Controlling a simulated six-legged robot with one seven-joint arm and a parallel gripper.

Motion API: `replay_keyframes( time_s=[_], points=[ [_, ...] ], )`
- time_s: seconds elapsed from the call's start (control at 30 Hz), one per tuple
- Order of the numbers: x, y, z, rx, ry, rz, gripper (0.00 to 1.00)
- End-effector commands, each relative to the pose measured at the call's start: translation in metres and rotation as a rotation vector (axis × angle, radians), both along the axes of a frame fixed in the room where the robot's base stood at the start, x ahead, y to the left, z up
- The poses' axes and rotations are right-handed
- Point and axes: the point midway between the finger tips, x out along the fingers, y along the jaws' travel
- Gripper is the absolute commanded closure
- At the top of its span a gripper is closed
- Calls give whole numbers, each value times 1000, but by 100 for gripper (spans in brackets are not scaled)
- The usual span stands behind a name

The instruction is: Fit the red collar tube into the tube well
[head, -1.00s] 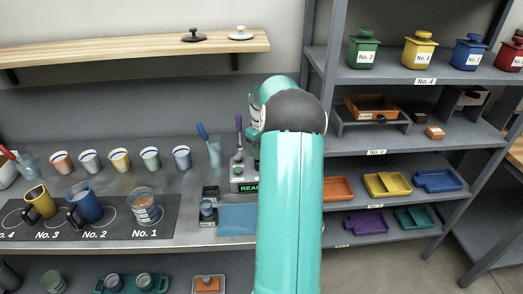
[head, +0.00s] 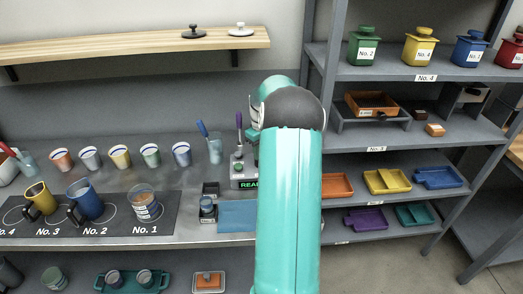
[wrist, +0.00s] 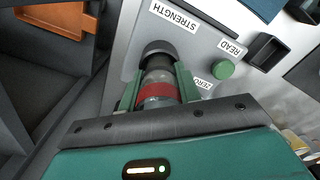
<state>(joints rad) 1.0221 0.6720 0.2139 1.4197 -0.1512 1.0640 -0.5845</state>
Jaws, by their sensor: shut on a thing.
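In the wrist view, my gripper (wrist: 158,82) is shut on a clear tube with a red collar (wrist: 157,92). The fingers press its two sides. The tube's far end, dark inside, lines up with the dark round tube well (wrist: 156,47) on the light meter panel. It overlaps the well's opening; how deep it sits, I cannot tell. In the head view, the meter (head: 243,172) with a green lit display stands on the counter, partly behind my arm. My gripper and the tube are hidden there.
Beside the well are a green button (wrist: 223,68) and a dark square holder (wrist: 266,51). On the counter, a blue mat (head: 237,215) and a small dark stand (head: 208,210) lie near the meter. A shelf rack (head: 345,147) stands close to my arm's right.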

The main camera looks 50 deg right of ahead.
Motion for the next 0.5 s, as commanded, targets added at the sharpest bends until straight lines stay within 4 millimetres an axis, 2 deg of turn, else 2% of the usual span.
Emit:
replay_keyframes(
  time_s=[0.5],
  points=[
    [-1, 0, 10, 1, 2, -1, 94]
  ],
)
